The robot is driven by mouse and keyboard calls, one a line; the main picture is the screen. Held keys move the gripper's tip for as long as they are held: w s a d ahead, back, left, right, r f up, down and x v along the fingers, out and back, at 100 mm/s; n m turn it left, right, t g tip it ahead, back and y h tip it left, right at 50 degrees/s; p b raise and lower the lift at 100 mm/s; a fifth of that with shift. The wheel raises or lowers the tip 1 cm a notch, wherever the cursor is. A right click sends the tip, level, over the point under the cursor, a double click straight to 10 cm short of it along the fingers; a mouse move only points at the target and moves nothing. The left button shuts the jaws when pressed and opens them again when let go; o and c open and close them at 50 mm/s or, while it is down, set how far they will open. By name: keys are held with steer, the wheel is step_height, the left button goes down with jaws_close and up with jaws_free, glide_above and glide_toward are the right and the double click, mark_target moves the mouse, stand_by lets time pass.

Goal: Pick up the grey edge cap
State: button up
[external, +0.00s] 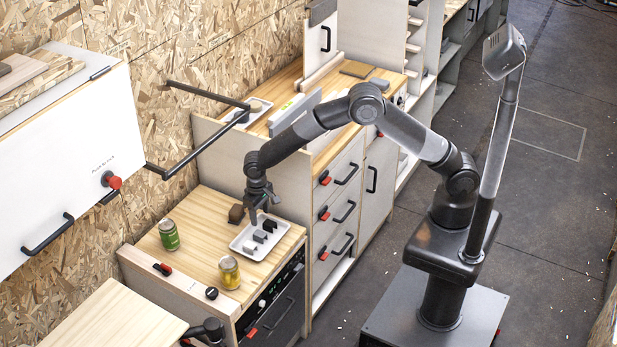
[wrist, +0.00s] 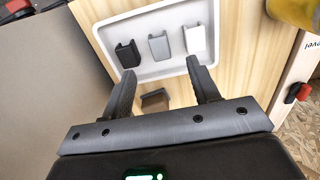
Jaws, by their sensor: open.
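The grey edge cap (wrist: 158,47) lies on a white tray (wrist: 138,24) between a black edge cap (wrist: 127,53) and a white edge cap (wrist: 195,40). In the external view the grey edge cap (external: 260,237) sits in the middle of the row. My gripper (wrist: 160,70) is open and empty. Its fingertips stand apart near the tray's edge, with the grey edge cap beyond the gap between them. In the external view my gripper (external: 263,207) hangs fingers down above the back part of the tray.
A dark brown block (external: 236,213) stands beside the tray and shows between my fingers in the wrist view (wrist: 155,100). A green can (external: 169,235) and a yellow can (external: 229,272) stand on the wooden counter. A tall cabinet side rises behind the tray.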

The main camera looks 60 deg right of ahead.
glide_above(260, 233)
steer(key=s, duration=0.1)
steer(key=f, duration=0.4)
steer(key=shift+a+f, duration=0.35)
steer(key=shift+f, duration=0.05)
steer(key=f, duration=0.3)
steer(key=w+f, duration=0.1)
steer(key=f, duration=0.1)
steer(key=shift+d+f, duration=0.2)
steer(key=shift+f, duration=0.05)
steer(key=c, duration=1)
steer(key=shift+r, duration=0.1)
